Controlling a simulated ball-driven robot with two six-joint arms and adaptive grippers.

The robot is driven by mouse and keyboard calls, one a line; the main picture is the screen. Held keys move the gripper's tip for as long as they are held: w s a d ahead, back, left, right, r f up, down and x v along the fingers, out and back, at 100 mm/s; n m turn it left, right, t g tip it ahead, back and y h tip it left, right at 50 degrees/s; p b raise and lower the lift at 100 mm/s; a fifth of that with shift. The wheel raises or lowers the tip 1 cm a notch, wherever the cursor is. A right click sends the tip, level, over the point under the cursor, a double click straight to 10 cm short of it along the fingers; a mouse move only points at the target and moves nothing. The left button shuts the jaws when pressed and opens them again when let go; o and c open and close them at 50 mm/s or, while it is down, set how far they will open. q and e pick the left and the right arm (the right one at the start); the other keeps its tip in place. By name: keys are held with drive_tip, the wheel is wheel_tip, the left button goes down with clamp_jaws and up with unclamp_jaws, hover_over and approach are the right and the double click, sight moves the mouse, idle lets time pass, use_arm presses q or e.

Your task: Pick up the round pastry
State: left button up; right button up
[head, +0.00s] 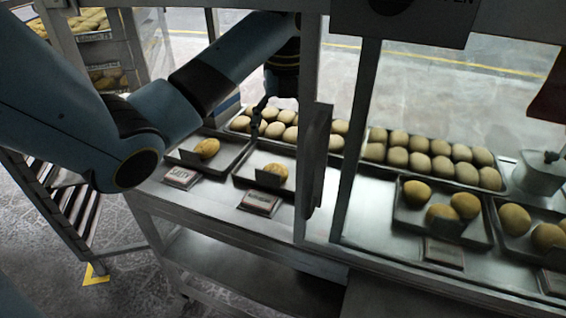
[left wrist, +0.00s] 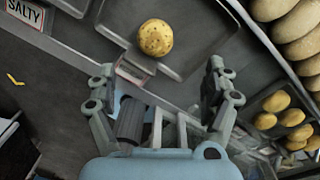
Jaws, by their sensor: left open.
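A round, golden, speckled pastry (left wrist: 155,38) lies on a dark metal tray in the left wrist view, just beyond my fingers. In the head view two such pastries show, one on the left small tray (head: 207,148) and one on the tray to its right (head: 277,171); I cannot tell which of them the wrist view shows. My left gripper (left wrist: 160,68) is open, its fingers spread wide with nothing between them. In the head view it is above the trays (head: 264,112), partly hidden by its arm. My right gripper is not in view.
A long tray of pale rolls (head: 430,158) lies behind the small trays. A SALTY sign (head: 182,177) and another sign (head: 261,202) stand at the counter's front. A dark upright post (head: 317,165) stands right of the gripper. More buns (head: 440,213) sit on trays at right.

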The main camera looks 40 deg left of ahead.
sight(275, 167)
use_arm(q)
wheel_tip(275, 167, down, 3)
drive_tip(key=shift+s+f+b, duration=0.1)
drive_tip(key=shift+s+b, duration=0.05)
drive_tip(key=shift+b, duration=0.95)
wheel_tip(275, 167, down, 2)
drive_tip(key=shift+a+f+b, duration=0.1)
drive_tip(key=shift+f+b, duration=0.05)
drive_tip(key=shift+b, duration=0.55)
drive_tip(key=shift+f, duration=0.15)
drive_tip(key=f, duration=0.1)
drive_tip(key=f+b, duration=0.1)
drive_tip(key=f, duration=0.1)
drive_tip(key=f+b, duration=0.1)
drive_tip(key=shift+s+a+f, duration=0.25)
drive_tip(key=shift+s+a, duration=0.05)
drive_tip(key=shift+a, duration=0.1)
drive_tip(key=shift+f, duration=0.15)
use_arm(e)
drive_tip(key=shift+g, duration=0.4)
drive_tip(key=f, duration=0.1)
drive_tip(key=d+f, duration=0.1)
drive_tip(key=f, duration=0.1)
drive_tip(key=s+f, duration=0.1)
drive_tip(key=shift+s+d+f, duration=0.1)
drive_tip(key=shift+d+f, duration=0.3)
